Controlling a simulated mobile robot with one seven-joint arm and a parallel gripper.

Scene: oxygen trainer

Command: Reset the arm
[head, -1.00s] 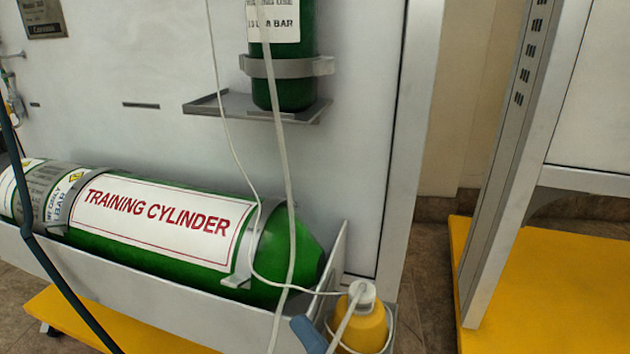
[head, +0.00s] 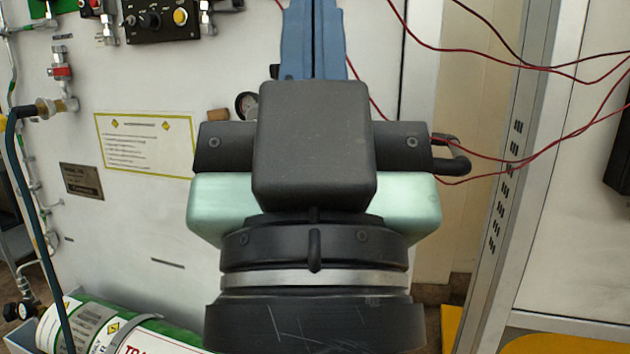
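My gripper (head: 315,40) fills the middle of the head view, seen from behind with its blue fingers pointing up the picture, away from me. The two fingers lie side by side with only a thin dark line between them, and nothing shows between them. Their tips reach the top edge of the picture, so their ends may be cut off. The black and pale green gripper body hides much of the white panel (head: 140,225) behind it.
A green training cylinder (head: 165,338) lies at the lower left. A control box (head: 155,20), fittings and a dark hose (head: 45,265) are on the left. Red wires (head: 480,50) hang at the upper right. A grey metal upright (head: 500,220) stands at the right.

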